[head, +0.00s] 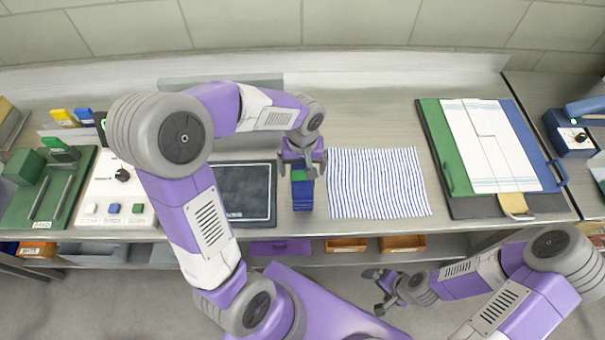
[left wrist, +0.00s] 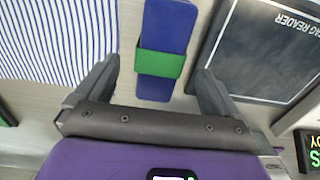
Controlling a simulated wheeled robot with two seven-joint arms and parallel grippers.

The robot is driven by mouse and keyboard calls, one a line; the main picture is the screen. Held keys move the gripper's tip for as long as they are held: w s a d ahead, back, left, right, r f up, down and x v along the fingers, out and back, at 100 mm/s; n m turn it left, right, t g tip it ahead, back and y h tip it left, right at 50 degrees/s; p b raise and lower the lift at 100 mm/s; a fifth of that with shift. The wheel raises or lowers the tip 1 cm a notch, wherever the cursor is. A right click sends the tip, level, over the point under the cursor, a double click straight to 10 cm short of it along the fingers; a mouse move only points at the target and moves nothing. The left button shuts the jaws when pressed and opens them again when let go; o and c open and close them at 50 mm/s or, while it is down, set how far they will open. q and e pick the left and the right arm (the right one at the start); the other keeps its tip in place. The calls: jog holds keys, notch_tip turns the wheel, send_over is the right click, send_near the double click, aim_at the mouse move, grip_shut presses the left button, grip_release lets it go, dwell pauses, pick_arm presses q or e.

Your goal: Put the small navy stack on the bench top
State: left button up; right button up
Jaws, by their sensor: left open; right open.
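The small navy stack (head: 303,199) lies on the bench top (head: 300,226), between the dark tag reader pad and the striped cloth. A green band wraps it. In the left wrist view, the stack (left wrist: 168,28) lies ahead of and between my spread fingers, and neither finger appears to touch it. My left gripper (head: 303,172) is open over the far end of the stack and hides part of it. The left gripper also shows in the left wrist view (left wrist: 158,90). My right gripper (head: 376,291) is open and empty, low in front of the bench.
The tag reader pad (head: 247,192) is left of the stack and the striped cloth (head: 378,183) right. A control box with buttons (head: 113,194) stands further left. Green and blue folders (head: 438,150) lie at the right. Orange bins (head: 403,243) sit below the bench's front edge.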

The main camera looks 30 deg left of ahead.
pick_arm(q)
notch_tip(320, 180, up, 5)
jog(key=shift+r+p, duration=0.1)
jog(key=shift+p, duration=0.25)
dwell(0.3)
